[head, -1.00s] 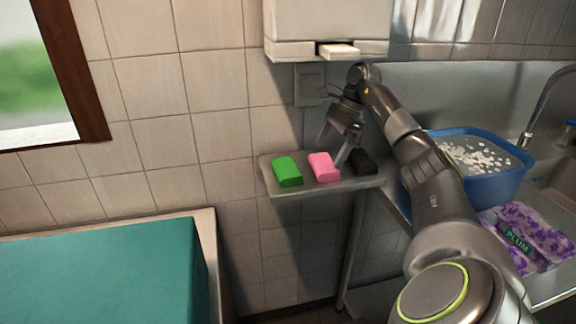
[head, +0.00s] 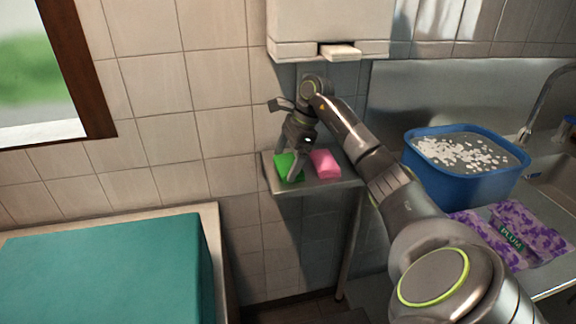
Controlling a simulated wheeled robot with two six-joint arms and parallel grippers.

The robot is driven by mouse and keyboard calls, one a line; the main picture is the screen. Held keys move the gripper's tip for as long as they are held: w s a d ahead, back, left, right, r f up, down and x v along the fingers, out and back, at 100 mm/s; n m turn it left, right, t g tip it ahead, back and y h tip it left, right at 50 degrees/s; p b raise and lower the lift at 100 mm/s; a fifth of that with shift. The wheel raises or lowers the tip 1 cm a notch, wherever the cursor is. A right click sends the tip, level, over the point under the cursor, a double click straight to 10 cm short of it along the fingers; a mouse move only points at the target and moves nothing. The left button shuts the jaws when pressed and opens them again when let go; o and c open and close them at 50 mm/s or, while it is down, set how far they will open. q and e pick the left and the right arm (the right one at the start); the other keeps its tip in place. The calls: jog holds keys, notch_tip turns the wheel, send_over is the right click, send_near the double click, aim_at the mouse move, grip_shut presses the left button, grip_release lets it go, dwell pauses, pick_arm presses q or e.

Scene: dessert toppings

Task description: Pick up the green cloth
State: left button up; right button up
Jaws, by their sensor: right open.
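The green cloth (head: 283,168) is a small folded block at the left end of a narrow metal shelf (head: 318,184) on the tiled wall. My right gripper (head: 288,163) is open and points down at the cloth, with its fingers in front of and around it. Part of the cloth is hidden behind the fingers. I cannot tell whether the fingers touch it. A pink cloth (head: 326,164) lies just to the right on the same shelf. The black cloth at the shelf's right end is hidden behind my arm. My left gripper is not in view.
A white dispenser (head: 327,22) hangs on the wall above the shelf. A blue tub (head: 460,183) with white bits in water stands at right, near a purple PLUM packet (head: 515,238) and the sink. A teal-topped block (head: 110,270) fills the lower left.

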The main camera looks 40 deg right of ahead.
aim_at(281, 165)
jog(key=shift+f, duration=0.2)
jog(key=c, duration=0.7)
jog(key=shift+r, duration=0.15)
notch_tip(281, 165, up, 2)
jog(key=shift+r+b, duration=0.2)
jog(key=shift+b, duration=0.35)
jog(key=shift+s+r, duration=0.15)
jog(key=shift+r, duration=0.2)
jog(key=s+a+b, duration=0.2)
jog(key=s+a, duration=0.2)
jog(key=s, duration=0.3)
jog(key=s+a+b, duration=0.3)
jog(key=s+a, duration=0.1)
jog(key=s, duration=0.4)
jog(key=shift+s+a, duration=0.25)
jog(key=shift+a, duration=0.1)
